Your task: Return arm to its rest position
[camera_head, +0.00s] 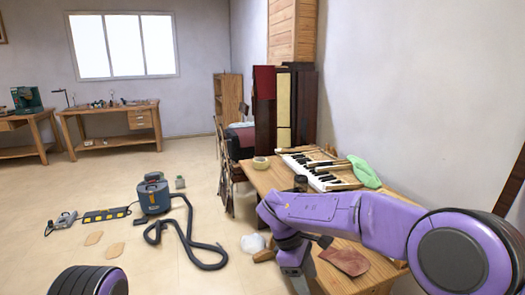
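A piano keyboard section (326,178) with black and white keys lies on the wooden table at the right, near the wall. Loose wooden key pieces lie across and beside it. My purple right arm comes in from the right, reaches across the table front and bends down near its left edge; it hides part of the table. Only a dark rounded part of my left arm shows at the bottom left; the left gripper is out of the picture.
On the wooden table (265,180) are a green cloth (363,172), a tape roll (261,163) and a brown leather piece (345,262). A vacuum cleaner (153,194) with its hose (190,243) lies on the floor. Workbenches (110,125) stand at the back left.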

